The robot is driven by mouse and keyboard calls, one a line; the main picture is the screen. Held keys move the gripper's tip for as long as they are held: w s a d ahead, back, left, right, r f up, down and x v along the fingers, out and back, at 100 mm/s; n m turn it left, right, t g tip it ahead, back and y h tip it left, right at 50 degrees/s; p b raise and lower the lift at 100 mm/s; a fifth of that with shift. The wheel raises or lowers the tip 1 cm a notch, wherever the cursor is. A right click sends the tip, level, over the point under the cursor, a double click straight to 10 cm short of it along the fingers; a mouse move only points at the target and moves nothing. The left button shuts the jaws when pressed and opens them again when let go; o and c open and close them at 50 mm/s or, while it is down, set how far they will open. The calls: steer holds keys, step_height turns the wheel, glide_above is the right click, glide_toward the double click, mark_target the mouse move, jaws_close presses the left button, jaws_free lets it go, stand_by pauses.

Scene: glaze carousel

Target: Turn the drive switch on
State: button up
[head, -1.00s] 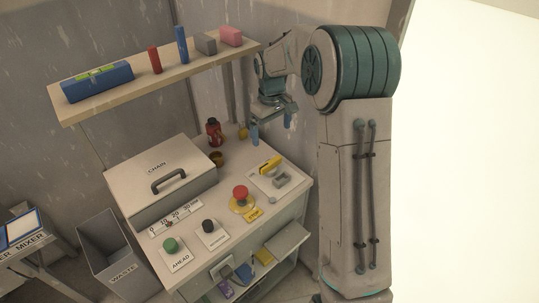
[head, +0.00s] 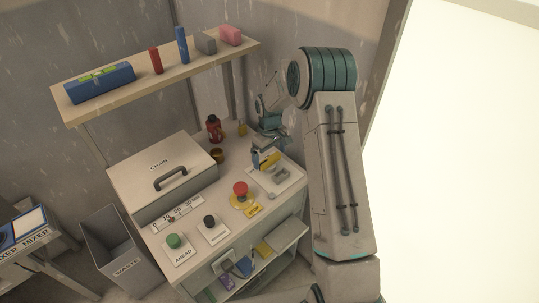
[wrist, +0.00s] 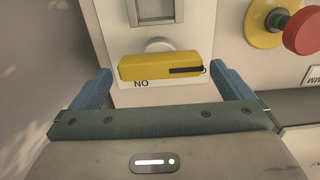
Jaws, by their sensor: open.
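The drive switch is on a pale plate (head: 292,186) at the bench's right end; the plate's printed ON mark shows upside down in the wrist view (wrist: 141,84). A yellow bar (wrist: 160,66) with a dark slot lies across the plate; it also shows in the head view (head: 269,161). Beside it are a round grey knob (wrist: 158,45) and a grey block (wrist: 155,9). My gripper (wrist: 160,68) is open, its blue fingers on either side of the yellow bar's ends, with gaps visible. In the head view my gripper (head: 267,157) partly covers the plate. Contact cannot be told.
A red stop button (head: 240,188) on a yellow base stands left of the plate. A black knob (head: 209,221) and green button (head: 174,240) are farther left. A chain cover (head: 140,178) fills the back left. A dark red bottle (head: 214,128) stands behind; a shelf (head: 160,82) hangs above.

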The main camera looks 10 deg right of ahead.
steer(key=shift+f, duration=0.75)
steer(key=c, duration=0.8)
